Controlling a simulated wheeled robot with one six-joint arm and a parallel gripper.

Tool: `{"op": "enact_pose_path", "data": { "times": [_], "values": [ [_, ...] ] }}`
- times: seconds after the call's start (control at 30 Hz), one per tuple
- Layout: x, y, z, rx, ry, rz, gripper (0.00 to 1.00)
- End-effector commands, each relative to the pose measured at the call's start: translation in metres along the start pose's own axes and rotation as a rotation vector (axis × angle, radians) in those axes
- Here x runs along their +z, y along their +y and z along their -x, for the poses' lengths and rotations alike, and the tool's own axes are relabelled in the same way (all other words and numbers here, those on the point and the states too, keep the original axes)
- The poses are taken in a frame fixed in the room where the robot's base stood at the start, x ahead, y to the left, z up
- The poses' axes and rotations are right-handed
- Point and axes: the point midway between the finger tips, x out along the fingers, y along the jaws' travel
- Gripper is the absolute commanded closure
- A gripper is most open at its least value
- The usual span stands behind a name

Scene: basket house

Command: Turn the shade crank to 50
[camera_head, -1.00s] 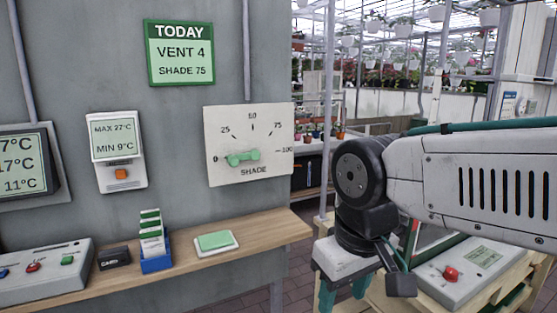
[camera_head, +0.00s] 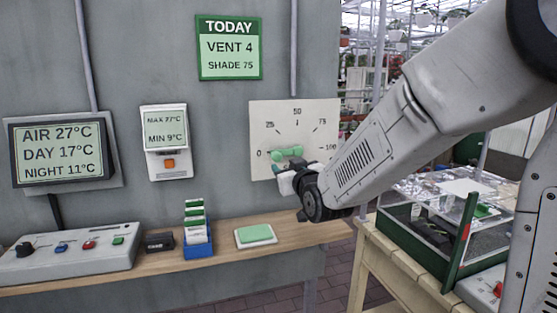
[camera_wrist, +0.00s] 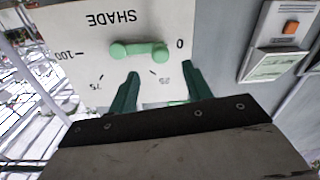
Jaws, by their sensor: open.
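The shade crank (camera_head: 287,153) is a light green bar with rounded ends on a white dial panel (camera_head: 262,116) marked 0, 25, 50, 75, 100 and SHADE. Its free end points left, close to the 0 mark. My gripper (camera_head: 284,166) is at the lower part of the panel, just below the crank, partly hiding the dial's lower edge. In the wrist view, which is upside down, the crank (camera_wrist: 139,50) lies beyond the tips of my open gripper (camera_wrist: 160,70). Its free end lines up between the two dark green fingers. I cannot tell whether they touch it.
A TODAY sign (camera_head: 229,48) reads VENT 4, SHADE 75. A thermometer (camera_head: 166,142) and climate display (camera_head: 63,152) hang left. The wooden shelf (camera_head: 205,262) below holds a control box, card holder and green pad. A bench (camera_head: 392,258) stands right.

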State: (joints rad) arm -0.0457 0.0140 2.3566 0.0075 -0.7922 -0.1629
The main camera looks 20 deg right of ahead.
Motion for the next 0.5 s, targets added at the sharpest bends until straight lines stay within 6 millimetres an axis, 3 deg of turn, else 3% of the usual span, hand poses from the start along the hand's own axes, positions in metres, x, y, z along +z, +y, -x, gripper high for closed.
{"op": "enact_pose_path", "data": {
  "times": [0.5],
  "values": [
    [-0.001, 0.0, -0.07, 0.001, 0.007, 0.0, 0.51]
  ]
}}
